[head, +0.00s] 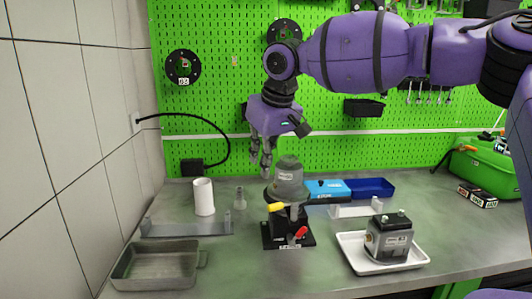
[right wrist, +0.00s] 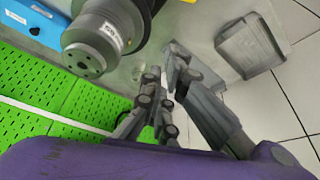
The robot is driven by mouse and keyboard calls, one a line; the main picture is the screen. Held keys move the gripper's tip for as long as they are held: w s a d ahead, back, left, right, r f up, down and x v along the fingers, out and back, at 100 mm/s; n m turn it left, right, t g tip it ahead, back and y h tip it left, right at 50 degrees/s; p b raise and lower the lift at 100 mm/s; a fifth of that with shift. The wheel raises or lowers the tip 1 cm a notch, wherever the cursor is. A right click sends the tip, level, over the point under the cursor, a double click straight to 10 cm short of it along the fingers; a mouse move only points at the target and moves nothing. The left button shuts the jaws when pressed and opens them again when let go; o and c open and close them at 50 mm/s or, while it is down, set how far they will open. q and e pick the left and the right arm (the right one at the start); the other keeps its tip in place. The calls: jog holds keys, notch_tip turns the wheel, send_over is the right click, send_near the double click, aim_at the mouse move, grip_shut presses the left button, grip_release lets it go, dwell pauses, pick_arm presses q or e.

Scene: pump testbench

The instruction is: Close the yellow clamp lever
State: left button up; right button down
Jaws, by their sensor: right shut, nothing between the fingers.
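The yellow clamp lever (head: 277,206) sticks out to the left from a black clamp fixture (head: 288,229) on the bench, which also has a red handle (head: 300,232). A grey cylindrical pump part (head: 287,180) sits on top of the fixture. My right gripper (head: 260,172) hangs fingers down, above and behind the lever, beside the pump part's upper left. It is shut and empty, apart from the lever. In the right wrist view, the gripper (right wrist: 162,68) shows beside the pump part (right wrist: 100,38); a small yellow bit shows at the top edge. My left gripper is out of view.
A white cylinder (head: 203,197) and a grey bracket (head: 187,228) stand left of the fixture. A grey tray (head: 155,272) lies front left. A white tray (head: 352,248) holding a metal pump unit (head: 389,238) is at right. A blue bin (head: 373,187) is behind.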

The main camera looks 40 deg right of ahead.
jog(key=f, duration=0.1)
jog(key=s+f+p, duration=0.1)
jog(key=f, duration=0.1)
jog(key=s+f, duration=0.1)
jog(key=f, duration=0.1)
jog(key=shift+s+a+f+p, duration=0.1)
jog(key=shift+f+p, duration=0.15)
jog(key=shift+p, duration=0.1)
